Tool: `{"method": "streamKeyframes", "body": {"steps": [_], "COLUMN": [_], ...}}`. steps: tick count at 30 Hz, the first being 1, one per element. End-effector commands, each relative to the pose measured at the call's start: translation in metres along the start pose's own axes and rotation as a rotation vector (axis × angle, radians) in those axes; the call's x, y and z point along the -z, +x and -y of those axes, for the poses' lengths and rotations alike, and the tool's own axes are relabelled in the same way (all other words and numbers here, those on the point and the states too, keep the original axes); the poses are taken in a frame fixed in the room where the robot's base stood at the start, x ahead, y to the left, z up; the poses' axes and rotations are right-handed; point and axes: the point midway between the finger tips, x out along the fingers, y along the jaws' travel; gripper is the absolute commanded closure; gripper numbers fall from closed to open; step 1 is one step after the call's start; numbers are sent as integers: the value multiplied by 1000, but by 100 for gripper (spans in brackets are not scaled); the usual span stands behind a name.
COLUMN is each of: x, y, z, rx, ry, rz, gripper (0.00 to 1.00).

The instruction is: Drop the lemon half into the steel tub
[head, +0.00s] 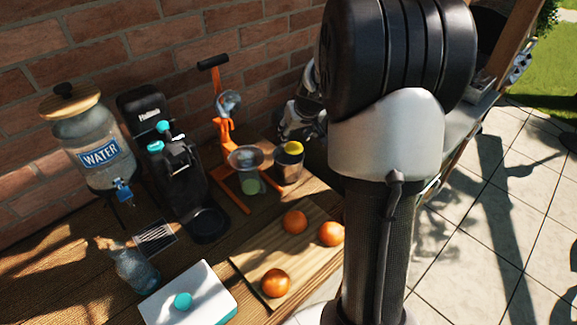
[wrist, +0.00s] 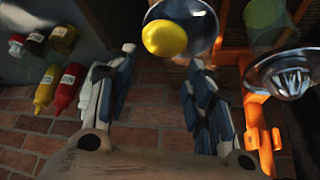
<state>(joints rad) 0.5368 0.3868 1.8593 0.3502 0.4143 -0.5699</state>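The lemon half (head: 294,148) shows as a yellow round at the mouth of the steel tub (head: 289,168). In the wrist view the lemon half (wrist: 164,38) appears within the outline of the tub (wrist: 203,28), beyond my fingertips. Whether it rests in the tub or hangs just above it, I cannot tell. My gripper (head: 292,127) is just behind and above the tub in the head view, partly hidden by my arm. In the wrist view my gripper (wrist: 160,56) has its two fingers spread apart, with nothing between them.
An orange citrus press (head: 223,130) with a glass (head: 250,184) stands left of the tub. A cutting board (head: 256,257) holds oranges in front. A water dispenser (head: 92,150) and a black machine (head: 165,150) stand left. Sauce bottles (wrist: 67,88) show in the wrist view.

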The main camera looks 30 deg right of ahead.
Motion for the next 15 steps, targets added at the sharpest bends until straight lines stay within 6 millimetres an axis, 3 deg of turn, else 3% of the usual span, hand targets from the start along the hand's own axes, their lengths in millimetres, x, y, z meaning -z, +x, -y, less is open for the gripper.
{"method": "streamKeyframes", "body": {"steps": [7,15], "x": [0,0], "y": [0,0], "z": [0,0], "rx": [0,0], "ry": [0,0], "rz": [0,1], "gripper": [33,33]}}
